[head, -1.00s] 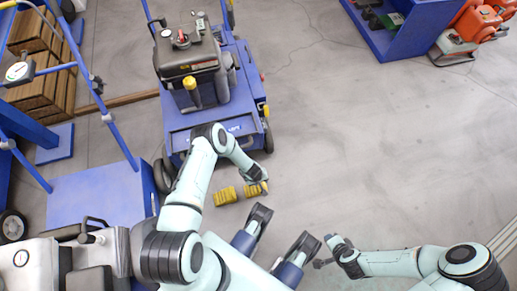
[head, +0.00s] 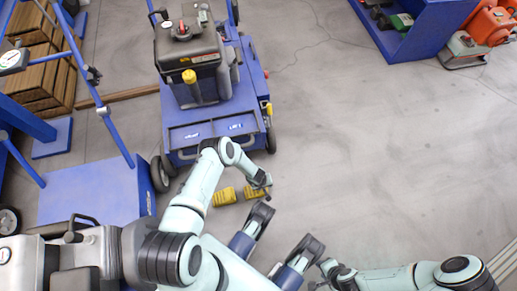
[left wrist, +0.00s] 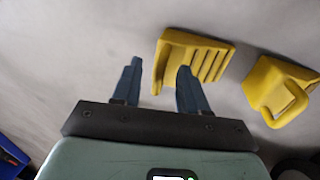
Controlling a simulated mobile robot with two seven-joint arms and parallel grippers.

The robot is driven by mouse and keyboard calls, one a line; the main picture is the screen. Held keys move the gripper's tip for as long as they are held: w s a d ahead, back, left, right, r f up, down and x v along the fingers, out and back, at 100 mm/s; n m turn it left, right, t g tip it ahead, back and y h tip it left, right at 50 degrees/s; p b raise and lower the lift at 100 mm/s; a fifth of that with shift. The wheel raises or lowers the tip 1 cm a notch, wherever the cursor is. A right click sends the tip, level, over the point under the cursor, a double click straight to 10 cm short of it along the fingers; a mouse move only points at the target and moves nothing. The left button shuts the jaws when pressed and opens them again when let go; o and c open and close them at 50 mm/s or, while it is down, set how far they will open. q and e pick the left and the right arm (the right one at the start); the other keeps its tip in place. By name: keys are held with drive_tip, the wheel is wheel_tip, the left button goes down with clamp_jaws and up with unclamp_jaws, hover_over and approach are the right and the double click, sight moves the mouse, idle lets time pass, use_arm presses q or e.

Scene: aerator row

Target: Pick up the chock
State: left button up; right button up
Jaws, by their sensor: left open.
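Two yellow chocks lie on the grey floor in front of the blue machine. One chock (head: 224,196) is on the left in the head view. The other chock (head: 251,192) is beside it, just below my left gripper (head: 265,187). The left wrist view shows a ribbed chock (left wrist: 205,57) and a chock with a loop handle (left wrist: 278,88). My left gripper (left wrist: 160,68) is open, its right finger overlapping the ribbed chock's edge in that picture. It holds nothing. My right gripper (head: 328,271) is low in the head view, away from the chocks; its fingers are unclear.
The blue wheeled machine (head: 207,135) with a dark engine stands just behind the chocks. A blue platform cart (head: 95,190) is at left, near wooden crates (head: 42,90). A blue shelf (head: 405,40) and orange equipment (head: 487,22) stand top right. The floor at right is clear.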

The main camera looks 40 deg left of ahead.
use_arm(q)
clamp_jaws()
idle(1.4)
